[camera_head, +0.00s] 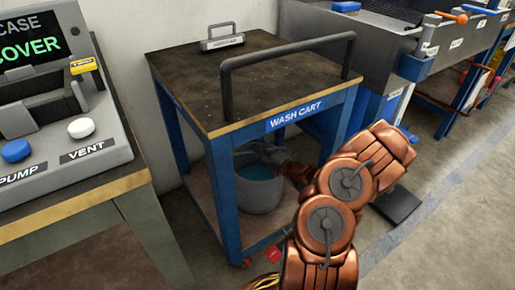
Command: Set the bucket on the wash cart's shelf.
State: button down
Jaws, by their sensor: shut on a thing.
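The wash cart (293,117) is a blue frame with a dark top, a black push handle and a low shelf (205,207). The grey bucket (262,197), with blue liquid inside, is upright within the frame, over the low shelf. I cannot tell whether its base touches the shelf. My copper arm reaches in from the right, between the cart's legs. My gripper (262,152) is shut at the bucket's upper rim or handle, under the cart's top. Its fingers are dark and partly hidden by the tabletop edge.
A front cart leg (224,195) stands just left of the bucket. A control panel with PUMP (16,151) and VENT (81,128) buttons sits on a bench at left. A grey machine (355,45) stands behind at right. The floor at right is mostly clear.

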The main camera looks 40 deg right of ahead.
dwell(0.4)
jog(key=c, duration=1.2)
grip_release()
jog(key=shift+f, duration=0.1)
jog(key=p+v, duration=0.3)
jog(key=v, duration=0.7)
jog(key=shift+d, duration=0.1)
jog(key=shift+p+v, duration=0.45)
jog(key=shift+v, duration=0.6)
